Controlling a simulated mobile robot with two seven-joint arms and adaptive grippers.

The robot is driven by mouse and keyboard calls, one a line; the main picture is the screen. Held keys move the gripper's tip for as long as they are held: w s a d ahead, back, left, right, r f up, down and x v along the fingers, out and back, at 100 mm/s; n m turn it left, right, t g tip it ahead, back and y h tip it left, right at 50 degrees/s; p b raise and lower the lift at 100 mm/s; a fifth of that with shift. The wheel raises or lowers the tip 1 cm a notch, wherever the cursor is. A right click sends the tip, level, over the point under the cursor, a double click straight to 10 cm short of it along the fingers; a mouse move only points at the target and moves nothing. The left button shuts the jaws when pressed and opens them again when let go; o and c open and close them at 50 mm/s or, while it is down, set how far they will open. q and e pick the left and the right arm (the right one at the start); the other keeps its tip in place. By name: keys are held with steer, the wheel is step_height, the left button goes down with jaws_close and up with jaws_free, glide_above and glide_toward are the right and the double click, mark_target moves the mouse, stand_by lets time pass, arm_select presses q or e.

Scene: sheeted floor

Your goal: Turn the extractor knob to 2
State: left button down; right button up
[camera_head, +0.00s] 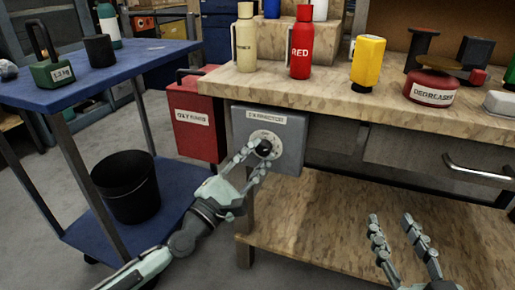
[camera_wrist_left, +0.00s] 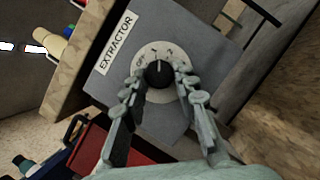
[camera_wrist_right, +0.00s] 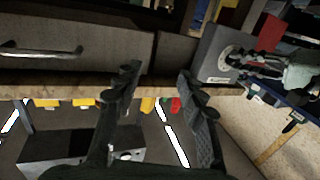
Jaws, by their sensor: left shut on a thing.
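The extractor box (camera_head: 289,132) is a grey panel with an EXTRACTOR label, fixed at the workbench's front left. Its black round knob (camera_wrist_left: 158,73) sits on a pale dial (camera_wrist_left: 178,57) with small marks. The marks and the knob's pointing direction are too small to read surely. My left gripper (camera_head: 257,154) is at the dial, its two fingers closed on either side of the knob, as the left wrist view also shows. My right gripper (camera_head: 391,219) is open and empty in front of the bench's lower shelf, well right of the box.
A red box (camera_head: 198,122) hangs just left of the extractor box. A blue cart (camera_head: 95,80) with a black bin (camera_head: 127,188) stands at the left. Bottles, including a red one (camera_head: 301,45), stand on the benchtop above. A drawer handle (camera_head: 478,170) juts out at right.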

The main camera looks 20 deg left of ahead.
arm_select(q)
steer(key=m+p, duration=0.1)
steer(key=m+g+p, duration=0.1)
steer(key=shift+r+m+h, duration=0.25)
steer(key=shift+m+h, duration=0.15)
steer(key=shift+f+m+g+p, duration=0.1)
steer(key=shift+m+g+p, duration=0.4)
steer(key=shift+m+p, duration=0.65)
arm_select(e)
steer(key=s+d+f+m+g+h, duration=0.1)
steer(key=s+d+f+g+h, duration=0.2)
steer(key=s+d+f+g, duration=0.3)
steer(key=s+d+f+g+h, duration=0.3)
steer(key=s+d+f+g, duration=0.3)
steer(key=d+f, duration=0.3)
steer(key=shift+d+f+m+h, duration=0.35)
steer(key=shift+f+m+h, duration=0.05)
steer(key=shift+f, duration=0.6)
arm_select(q)
steer(key=c, duration=1.2)
jaws_free()
steer(key=shift+a, duration=0.1)
steer(key=v, duration=1.2)
